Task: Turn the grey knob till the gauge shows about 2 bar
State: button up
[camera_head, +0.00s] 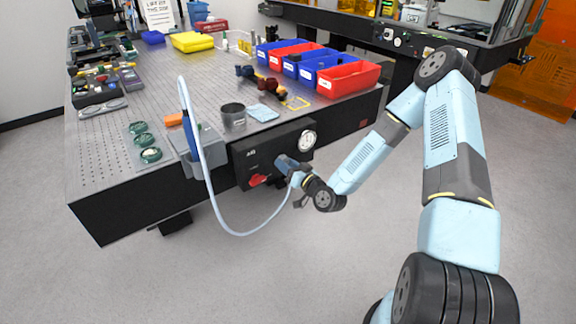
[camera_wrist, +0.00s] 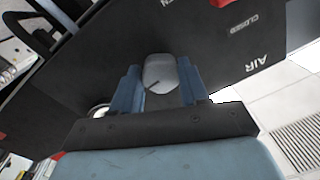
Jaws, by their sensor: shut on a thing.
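The grey knob (camera_wrist: 160,73) is on the front of a black panel (camera_head: 240,166) on the table's near side. In the wrist view a dark line mark shows on its face. My gripper (camera_wrist: 160,88) has a blue finger on either side of the knob and is shut on it. In the head view my gripper (camera_head: 287,165) covers the knob. The round white gauge (camera_head: 306,141) is on the panel, up and right of my gripper. Its needle is too small to read. In the wrist view only a pale bit of its rim (camera_wrist: 97,111) shows beside the left finger.
A red handle (camera_head: 258,181) is on the panel, just left of my gripper. A pale hose (camera_head: 212,200) loops in front of the panel and ends close to my gripper. A dark cup (camera_head: 233,117) and red and blue bins (camera_head: 348,79) are on the perforated table. The floor in front is clear.

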jog(key=o, duration=0.7)
jog(key=shift+w+d, duration=0.1)
jog(key=shift+d, duration=0.1)
jog(key=o, duration=0.3)
jog(key=shift+a, duration=0.1)
jog(key=shift+o, duration=0.2)
jog(key=v, duration=1.4)
jog(key=shift+w, duration=0.1)
